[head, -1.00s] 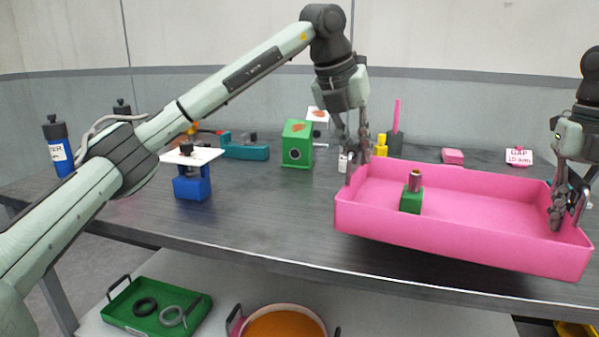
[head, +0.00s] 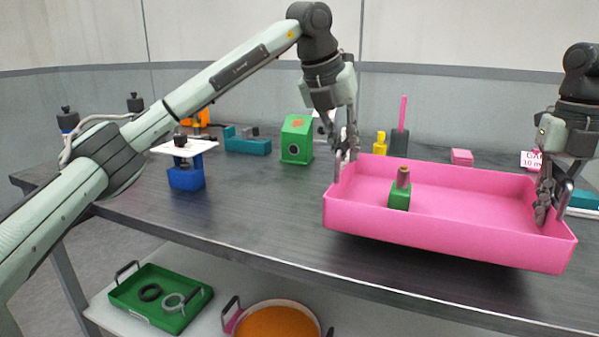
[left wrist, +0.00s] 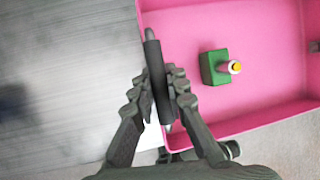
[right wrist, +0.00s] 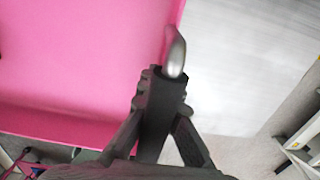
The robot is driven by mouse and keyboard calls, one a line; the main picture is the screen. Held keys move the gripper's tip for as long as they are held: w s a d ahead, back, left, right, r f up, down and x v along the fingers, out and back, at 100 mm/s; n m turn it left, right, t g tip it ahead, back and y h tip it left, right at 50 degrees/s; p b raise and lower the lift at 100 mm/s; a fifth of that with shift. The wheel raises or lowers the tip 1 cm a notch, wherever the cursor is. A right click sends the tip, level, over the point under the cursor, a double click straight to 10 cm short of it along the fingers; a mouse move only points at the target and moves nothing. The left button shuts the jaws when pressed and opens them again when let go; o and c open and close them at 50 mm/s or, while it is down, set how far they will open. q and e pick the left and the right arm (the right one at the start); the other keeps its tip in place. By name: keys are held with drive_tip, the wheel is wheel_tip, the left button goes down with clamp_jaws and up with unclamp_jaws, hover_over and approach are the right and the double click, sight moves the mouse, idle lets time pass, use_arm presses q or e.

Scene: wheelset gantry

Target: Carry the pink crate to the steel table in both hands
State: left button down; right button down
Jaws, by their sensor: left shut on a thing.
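The pink crate (head: 440,235) hangs level between my two grippers over the front part of the steel table (head: 250,215), with a dark shadow under it. My left gripper (head: 345,160) is shut on the dark handle bar at the crate's left end; the bar (left wrist: 155,75) shows between its fingers in the left wrist view. My right gripper (head: 546,205) is shut on the handle at the right end; this handle (right wrist: 176,52) shows in the right wrist view. A green block (head: 399,200) with a metal-topped cylinder stands upright inside the crate.
A blue stand (head: 186,178), a teal clamp (head: 247,145), a green box (head: 297,139) and a yellow bottle (head: 380,144) stand further back. A pink block (head: 461,157) is behind the crate. A green tray (head: 150,312) and an orange-filled pot (head: 277,322) sit on the lower shelf. The table's front left is clear.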

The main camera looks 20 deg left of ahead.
sight(342, 197)
use_arm(q)
drive_tip(key=shift+a+r, duration=0.1)
drive_tip(key=shift+r, duration=0.15)
use_arm(e)
drive_tip(key=shift+w+d+r, duration=0.1)
drive_tip(key=shift+w+r, duration=0.1)
use_arm(q)
drive_tip(key=shift+f, duration=0.15)
use_arm(e)
drive_tip(key=shift+f, duration=0.15)
